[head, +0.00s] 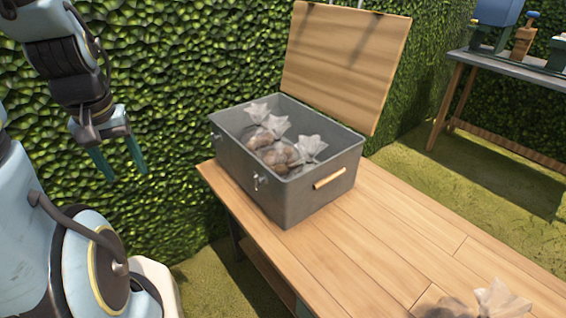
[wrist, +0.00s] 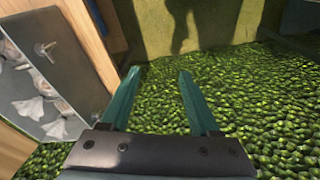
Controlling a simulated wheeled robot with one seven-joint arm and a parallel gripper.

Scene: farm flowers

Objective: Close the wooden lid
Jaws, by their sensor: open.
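The wooden lid (head: 342,62) stands raised, nearly upright, along the back edge of a grey box (head: 312,200) in the head view. The box sits on a wooden table, and clear bags of brown contents lie inside it. My gripper (head: 122,172) is open and empty, left of the box and apart from it, in front of the hedge. In the wrist view, my gripper (wrist: 158,78) shows its two teal fingers spread with nothing between them. The grey box (wrist: 85,75) shows at the left of that view, tilted, with bags in it. The lid cannot be made out clearly there.
The wooden table (head: 400,230) is mostly bare right of the box. Another bag (head: 490,300) lies at its front right. A leafy hedge (head: 190,60) runs behind. A second table (head: 520,75) with several items stands at the far right.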

